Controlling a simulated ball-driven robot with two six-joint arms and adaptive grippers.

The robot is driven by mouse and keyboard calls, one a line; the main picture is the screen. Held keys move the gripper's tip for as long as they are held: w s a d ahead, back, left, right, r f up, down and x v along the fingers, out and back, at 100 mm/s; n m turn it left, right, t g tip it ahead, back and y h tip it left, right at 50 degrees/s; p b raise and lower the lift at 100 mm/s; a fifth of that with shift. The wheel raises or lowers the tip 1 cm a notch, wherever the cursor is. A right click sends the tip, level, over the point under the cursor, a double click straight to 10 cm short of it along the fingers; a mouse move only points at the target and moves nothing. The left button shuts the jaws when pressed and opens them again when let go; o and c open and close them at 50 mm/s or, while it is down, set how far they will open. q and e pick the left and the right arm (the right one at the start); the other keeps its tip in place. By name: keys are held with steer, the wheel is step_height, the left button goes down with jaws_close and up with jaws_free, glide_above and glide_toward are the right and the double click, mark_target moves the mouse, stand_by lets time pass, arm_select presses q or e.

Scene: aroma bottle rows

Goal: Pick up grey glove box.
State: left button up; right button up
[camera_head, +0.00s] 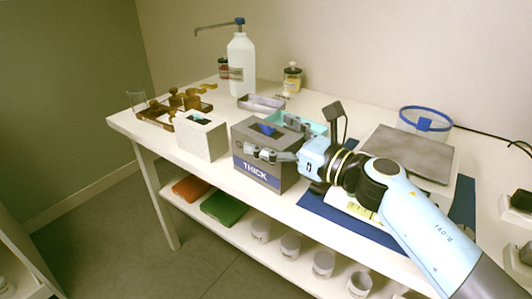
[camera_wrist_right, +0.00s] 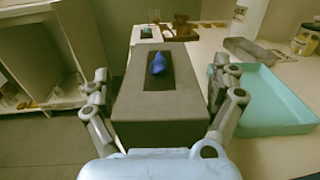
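The grey glove box (camera_head: 266,175) stands on the white table, with a dark band reading "THICK" low on its front. A blue glove (camera_head: 266,129) shows in the dark opening on its top. In the right wrist view the box (camera_wrist_right: 160,120) lies between my right gripper's fingers, with the blue glove (camera_wrist_right: 158,62) on top. My right gripper (camera_wrist_right: 160,84) is open, one finger on each side of the box, with small gaps at the fingertips. In the head view the right gripper (camera_head: 276,150) is at the box's upper part. My left gripper is out of view.
A pale box (camera_head: 203,141) stands to the left of the grey box. A teal tray (camera_wrist_right: 272,101) lies close to its right in the wrist view. A white bottle (camera_head: 241,65) and metal tray (camera_head: 261,104) are behind. A scale (camera_head: 410,153) stands at the right.

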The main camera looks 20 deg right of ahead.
steer(key=c, duration=1.4)
